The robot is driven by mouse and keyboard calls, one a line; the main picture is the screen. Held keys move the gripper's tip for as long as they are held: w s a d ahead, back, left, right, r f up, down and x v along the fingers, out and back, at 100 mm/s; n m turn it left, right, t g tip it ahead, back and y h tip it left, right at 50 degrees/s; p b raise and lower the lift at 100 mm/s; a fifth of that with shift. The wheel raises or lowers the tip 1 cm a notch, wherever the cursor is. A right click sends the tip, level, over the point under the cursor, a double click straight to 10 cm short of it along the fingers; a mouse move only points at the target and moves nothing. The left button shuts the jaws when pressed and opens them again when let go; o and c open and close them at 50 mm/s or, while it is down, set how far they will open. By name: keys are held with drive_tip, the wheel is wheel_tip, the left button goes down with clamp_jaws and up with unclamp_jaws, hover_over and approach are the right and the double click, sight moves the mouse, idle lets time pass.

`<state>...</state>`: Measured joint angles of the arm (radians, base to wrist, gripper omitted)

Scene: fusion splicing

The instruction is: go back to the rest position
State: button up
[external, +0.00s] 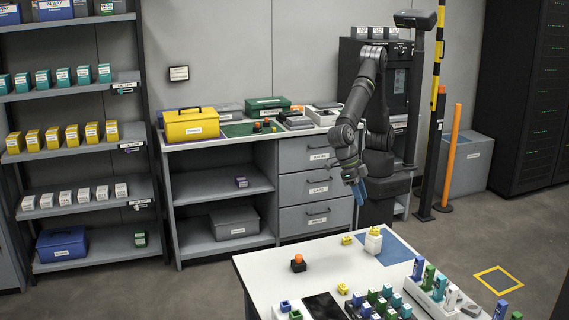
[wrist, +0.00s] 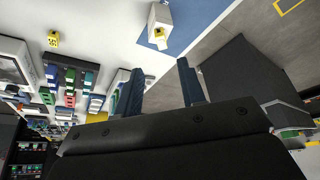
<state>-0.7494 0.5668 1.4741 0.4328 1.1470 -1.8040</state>
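My gripper (external: 358,190) hangs fingers-down in front of the drawer cabinet, beyond the far edge of the white table (external: 262,271). In the wrist view my gripper (wrist: 158,82) has its two blue fingers well apart, with nothing between them. My arm is bent, its upper part raised and the forearm pointing down. A white block with a yellow top (external: 373,240) stands on the blue mat (external: 397,250) at the table's far side. It also shows ahead of the fingers in the wrist view (wrist: 160,22), apart from them.
A black-and-orange piece (external: 298,263) and small yellow pieces (external: 343,288) sit on the table. Racks of coloured parts (external: 378,305) fill its near side. A workbench with a yellow case (external: 191,124) and drawers (external: 307,186) stand behind. A striped pole (external: 435,110) rises right of my arm.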

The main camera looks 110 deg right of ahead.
sight(372, 228)
drive_tip(key=x, duration=1.1)
drive_tip(key=shift+f, duration=0.2)
drive_tip(key=shift+r, duration=2)
drive_tip(key=shift+f, duration=0.15)
